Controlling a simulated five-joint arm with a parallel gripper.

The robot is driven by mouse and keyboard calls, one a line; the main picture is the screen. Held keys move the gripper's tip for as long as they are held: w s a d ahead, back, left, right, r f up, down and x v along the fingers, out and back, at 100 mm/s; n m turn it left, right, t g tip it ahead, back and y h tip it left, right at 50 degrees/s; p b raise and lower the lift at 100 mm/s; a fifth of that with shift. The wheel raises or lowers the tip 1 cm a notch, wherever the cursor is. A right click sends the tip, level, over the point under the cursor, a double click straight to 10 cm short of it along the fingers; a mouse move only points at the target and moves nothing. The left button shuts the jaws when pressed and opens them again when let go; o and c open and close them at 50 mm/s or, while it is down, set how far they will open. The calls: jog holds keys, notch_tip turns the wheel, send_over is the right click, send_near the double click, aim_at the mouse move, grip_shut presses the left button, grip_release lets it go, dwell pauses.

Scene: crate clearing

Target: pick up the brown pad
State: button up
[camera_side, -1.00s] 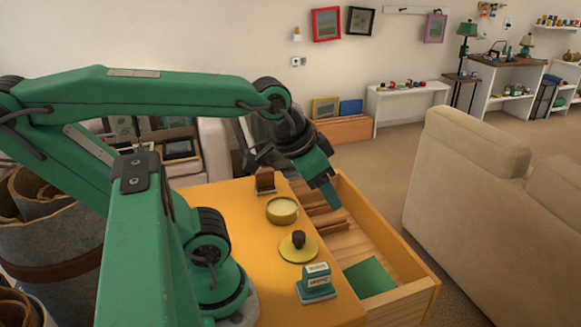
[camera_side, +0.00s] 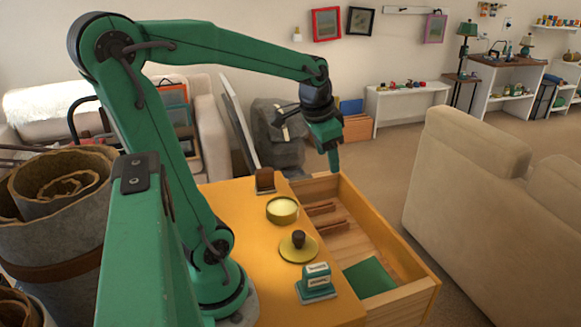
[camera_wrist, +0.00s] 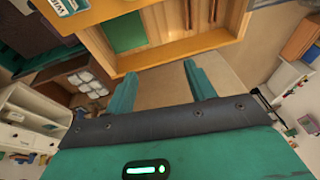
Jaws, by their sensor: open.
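A small brown block (camera_side: 265,180) with a dark base stands at the far end of the yellow cabinet top. Two narrow brown bars lie in the open drawer, one farther (camera_side: 319,208) and one nearer (camera_side: 329,227). I cannot tell for certain which of these brown things is the pad. My gripper (camera_side: 334,164) hangs above the far end of the drawer, pointing down and apart from everything. In the wrist view my gripper (camera_wrist: 160,72) has its two fingers spread with nothing between them.
The drawer (camera_side: 413,262) also holds a green sheet (camera_side: 369,277). On the cabinet top (camera_side: 237,228) stand a yellow tin (camera_side: 282,211), a round yellow piece with a dark knob (camera_side: 298,248) and a green stamp (camera_side: 316,284). A beige sofa (camera_side: 490,200) is at the right.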

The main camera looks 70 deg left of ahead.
jog(key=a+f+g, duration=0.1)
jog(key=a+f, duration=0.2)
jog(key=a, duration=0.5)
jog(key=a+f+g, duration=0.1)
jog(key=a+f, duration=0.1)
jog(key=a, duration=0.5)
jog(key=g+h, duration=0.1)
send_over(264, 169)
notch_tip(264, 169, down, 8)
jog(key=shift+a+f, duration=0.1)
jog(key=shift+f, duration=1.35)
jog(key=shift+d+f, duration=0.15)
jog(key=shift+f, duration=1.15)
jog(key=shift+d+f, duration=0.1)
jog(key=shift+f, duration=1.2)
jog(key=c, duration=1.1)
jog(key=shift+c, duration=0.2)
